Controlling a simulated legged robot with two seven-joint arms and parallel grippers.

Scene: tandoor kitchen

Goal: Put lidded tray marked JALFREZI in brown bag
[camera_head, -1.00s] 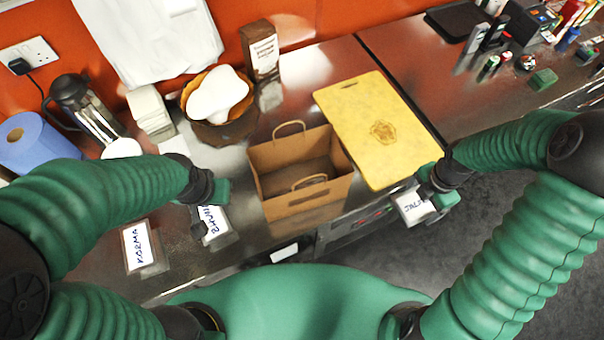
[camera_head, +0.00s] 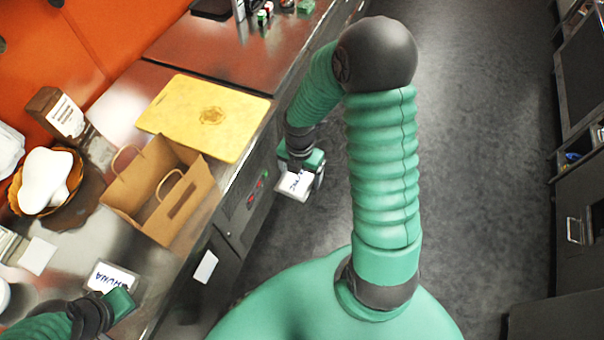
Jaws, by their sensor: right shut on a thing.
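The brown bag (camera_head: 180,212) stands open on the steel counter, left of centre, with its two handles up. My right gripper (camera_head: 301,168) is shut on a lidded tray (camera_head: 292,188) with a white label. The label is partly covered and reads only in part, starting like JAL. The tray hangs beyond the counter's front edge, over the floor, to the right of the bag and apart from it. My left gripper (camera_head: 118,304) is low at the left, at a tray (camera_head: 112,275) labelled BHUNA on the counter. Its fingers are too hidden to read.
A yellow cutting board (camera_head: 182,105) lies behind the bag. A basket (camera_head: 30,200) with a white object and a brown packet (camera_head: 56,110) stand at the left. The dark floor (camera_head: 470,130) at the right is open, with dark cabinets (camera_head: 570,240) beyond.

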